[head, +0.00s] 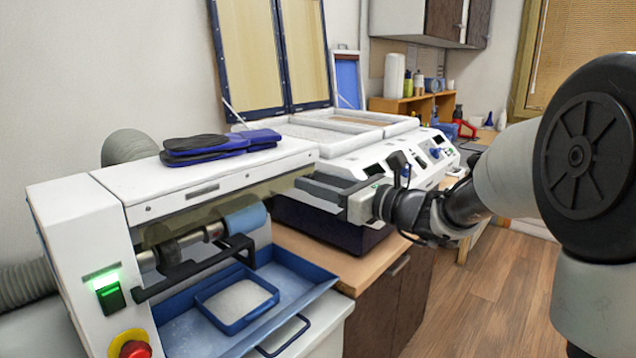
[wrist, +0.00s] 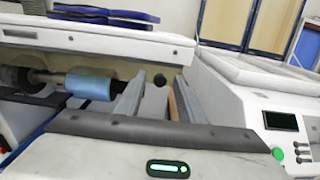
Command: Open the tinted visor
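The white grinding machine (head: 200,190) stands at the left. A brownish see-through panel, apparently the tinted visor (head: 285,180), hangs under its white top housing, in front of the roller shaft. The brownish surface also shows in the wrist view (wrist: 125,68), behind the blue roller (wrist: 90,84). My gripper (head: 306,183) is at the machine's right end, its fingers pointing left. In the wrist view my gripper (wrist: 155,92) has its fingers apart, with nothing clamped between them. A small dark round knob (wrist: 160,80) shows between the fingers; I cannot tell whether it belongs to the visor.
A black bar (head: 195,268) runs below the roller, above a blue tray (head: 190,330). Dark blue insoles (head: 215,146) lie on the housing. A white press unit (head: 390,160) stands close behind my gripper. A red stop button (head: 134,349) is at the front left.

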